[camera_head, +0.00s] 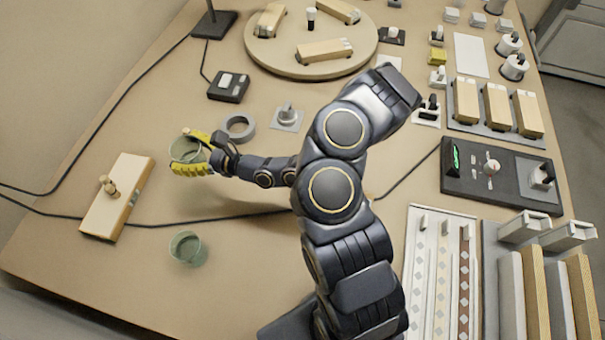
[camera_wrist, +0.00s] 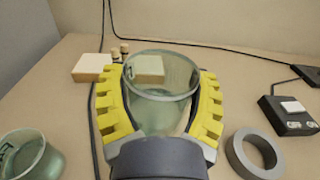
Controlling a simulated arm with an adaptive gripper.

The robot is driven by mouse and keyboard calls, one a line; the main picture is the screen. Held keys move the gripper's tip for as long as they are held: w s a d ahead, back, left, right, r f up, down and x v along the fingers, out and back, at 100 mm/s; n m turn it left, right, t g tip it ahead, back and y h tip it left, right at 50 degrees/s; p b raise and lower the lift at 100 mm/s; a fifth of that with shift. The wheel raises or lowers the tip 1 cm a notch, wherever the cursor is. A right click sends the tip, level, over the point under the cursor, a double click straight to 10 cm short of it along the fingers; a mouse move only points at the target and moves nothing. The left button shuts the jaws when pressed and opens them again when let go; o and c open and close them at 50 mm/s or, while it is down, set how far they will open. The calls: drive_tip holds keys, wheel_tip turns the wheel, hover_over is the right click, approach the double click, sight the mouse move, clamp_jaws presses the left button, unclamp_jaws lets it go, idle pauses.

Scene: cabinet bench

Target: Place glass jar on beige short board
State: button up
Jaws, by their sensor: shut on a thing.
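My gripper (camera_head: 190,154) has its yellow fingers closed around a greenish, see-through glass jar (camera_head: 184,149). In the wrist view the jar (camera_wrist: 161,95) is upright between both fingers (camera_wrist: 160,78). I cannot tell whether its base touches the bench. A beige short board (camera_head: 122,200) lies to the left of my gripper, with small wooden pegs (camera_head: 107,185) on it. In the wrist view the board (camera_wrist: 92,68) is beyond the jar, partly hidden by the left finger and seen through the glass. A second similar jar (camera_head: 187,249) stands on the bench below my gripper.
A grey ring (camera_head: 239,127) lies right of the held jar, and a dark switch box (camera_head: 229,87) is farther back. A black cable (camera_head: 160,224) crosses the bench between the board and the second jar. A round board (camera_head: 280,66) with blocks is at the back.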

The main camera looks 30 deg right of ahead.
drive_tip(key=s+d+m+t+h, duration=0.1)
drive_tip(key=s+d, duration=0.2)
drive_tip(key=d, duration=0.5)
drive_tip(key=s+d+m+t+h, duration=0.1)
drive_tip(key=s+d, duration=0.2)
drive_tip(key=d, duration=0.5)
drive_tip(key=s+d+m+t+h, duration=0.1)
drive_tip(key=s+d+m+h, duration=0.15)
drive_tip(key=s+d, duration=0.75)
drive_tip(key=shift+n+h, duration=0.25)
drive_tip(key=shift+h, duration=0.2)
drive_tip(key=shift+s+a+f, duration=0.35)
drive_tip(key=shift+f, duration=0.9)
drive_tip(key=shift+s+a+f, duration=0.35)
drive_tip(key=shift+s+f, duration=0.05)
drive_tip(key=shift+f, duration=0.8)
drive_tip(key=shift+s+a+f, duration=0.35)
drive_tip(key=shift+f, duration=0.9)
drive_tip(key=shift+f, duration=0.15)
drive_tip(key=o, duration=1.1)
drive_tip(key=shift+o, duration=0.2)
